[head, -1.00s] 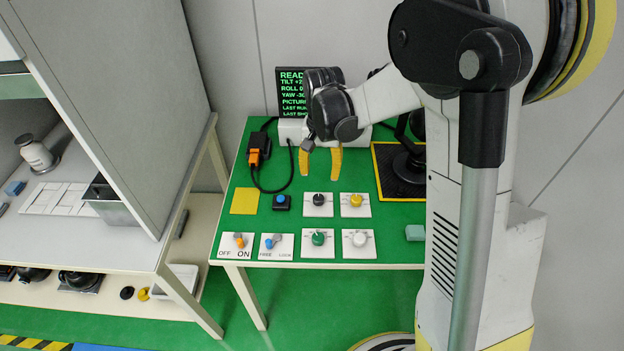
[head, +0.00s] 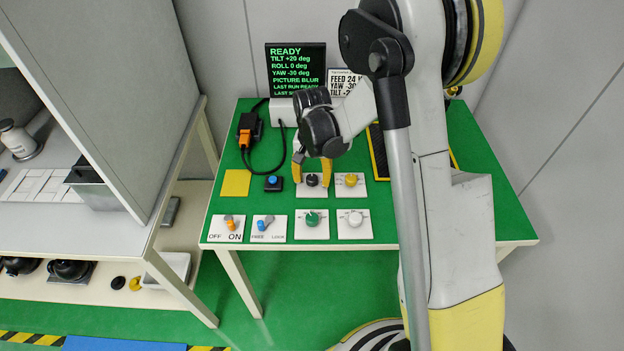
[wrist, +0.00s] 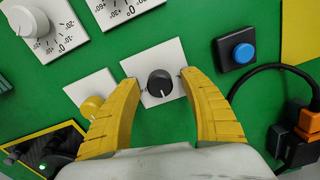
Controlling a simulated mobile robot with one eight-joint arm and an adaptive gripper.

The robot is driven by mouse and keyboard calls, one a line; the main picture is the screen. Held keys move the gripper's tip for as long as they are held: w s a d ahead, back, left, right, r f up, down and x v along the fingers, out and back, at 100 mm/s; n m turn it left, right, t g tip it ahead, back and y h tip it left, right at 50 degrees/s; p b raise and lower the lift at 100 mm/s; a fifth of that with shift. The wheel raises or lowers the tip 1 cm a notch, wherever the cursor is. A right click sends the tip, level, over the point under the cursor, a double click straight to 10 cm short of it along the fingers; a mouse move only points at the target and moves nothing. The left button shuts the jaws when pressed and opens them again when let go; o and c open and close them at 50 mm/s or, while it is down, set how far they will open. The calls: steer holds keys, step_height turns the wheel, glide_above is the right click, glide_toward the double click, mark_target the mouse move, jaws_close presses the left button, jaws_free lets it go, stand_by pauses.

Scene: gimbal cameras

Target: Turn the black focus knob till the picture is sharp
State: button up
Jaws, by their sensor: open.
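The black focus knob (head: 312,180) stands on a white plate (head: 303,190) on the green table. In the wrist view the black knob (wrist: 160,83) shows a white pointer mark and sits between my open fingers, with a gap on each side. My gripper (head: 312,176) has two yellow fingers, spread around the knob in the head view; the wrist view also shows my gripper (wrist: 158,80). Whether the fingertips are at the knob's height I cannot tell. The black screen (head: 296,72) with green text reads READY, TILT +20, ROLL 0, YAW -30 and PICTURE BLUR.
A yellow knob (head: 351,179) is close on the right. A blue button (head: 273,181), an ON/OFF switch (head: 230,224) and a FREE/LOCK switch (head: 262,224) are left. A black cable (head: 266,166) loops behind.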

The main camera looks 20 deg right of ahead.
jaws_close()
steer(key=shift+n, duration=2.8)
jaws_free()
